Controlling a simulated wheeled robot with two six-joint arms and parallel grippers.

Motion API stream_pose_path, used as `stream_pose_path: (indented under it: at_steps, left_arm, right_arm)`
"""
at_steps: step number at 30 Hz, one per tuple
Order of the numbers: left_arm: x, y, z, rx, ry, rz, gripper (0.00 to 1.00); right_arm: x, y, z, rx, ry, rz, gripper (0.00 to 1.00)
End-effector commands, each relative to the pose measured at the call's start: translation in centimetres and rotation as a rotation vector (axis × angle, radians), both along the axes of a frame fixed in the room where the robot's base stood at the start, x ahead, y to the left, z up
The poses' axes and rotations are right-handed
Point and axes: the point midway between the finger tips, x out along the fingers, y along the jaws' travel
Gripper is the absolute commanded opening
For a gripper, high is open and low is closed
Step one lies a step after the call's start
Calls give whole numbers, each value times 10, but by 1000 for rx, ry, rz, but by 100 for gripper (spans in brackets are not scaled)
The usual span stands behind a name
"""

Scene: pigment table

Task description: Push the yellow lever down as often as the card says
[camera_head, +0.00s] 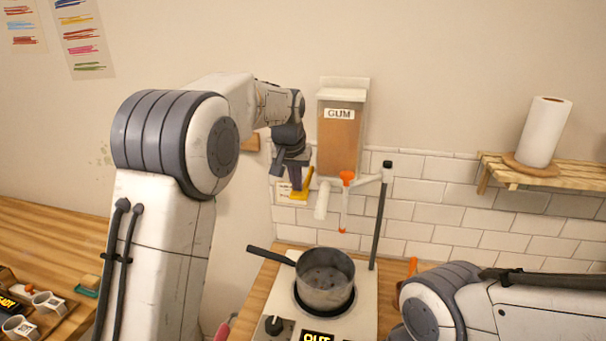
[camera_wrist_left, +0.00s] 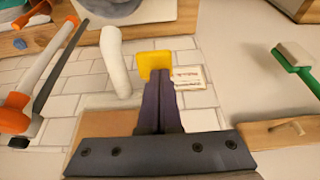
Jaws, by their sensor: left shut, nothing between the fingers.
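The yellow lever (camera_head: 301,190) is on the left side of the GUM dispenser (camera_head: 340,132) on the wall. My left gripper (camera_head: 296,188) is shut and empty at the lever. In the left wrist view the closed fingertips (camera_wrist_left: 159,88) are right at the yellow lever (camera_wrist_left: 154,64) and overlap it; I cannot tell whether they touch. The card (camera_head: 284,192) is on the tiles behind the lever, partly hidden; it also shows in the left wrist view (camera_wrist_left: 188,76), with print too small to read. My right arm shows at the lower right, but its gripper is out of view.
A pot (camera_head: 325,280) stands on a white hotplate below the dispenser. A white spout (camera_head: 322,200) and an orange-tipped arm (camera_head: 346,178) are beside the lever. A paper towel roll (camera_head: 546,131) stands on a wooden shelf (camera_head: 560,175) at the right.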

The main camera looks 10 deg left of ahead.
Motion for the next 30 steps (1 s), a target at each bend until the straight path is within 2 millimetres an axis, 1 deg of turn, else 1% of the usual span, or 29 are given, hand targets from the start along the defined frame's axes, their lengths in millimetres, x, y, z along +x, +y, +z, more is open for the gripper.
stream_pose_path:
  at_steps: [1,20,23,30]
  left_arm:
    - [0,0,9,0,0,0,0]
    - [0,0,59,0,-1,0,0]
    - [0,0,62,0,-1,0,0]
    - [0,0,61,0,-1,0,0]
  right_arm:
    - [0,0,8,0,0,0,50]
    - [0,0,54,0,0,5,50]
    - [0,0,57,0,-1,6,50]
    - [0,0,56,0,-1,6,50]
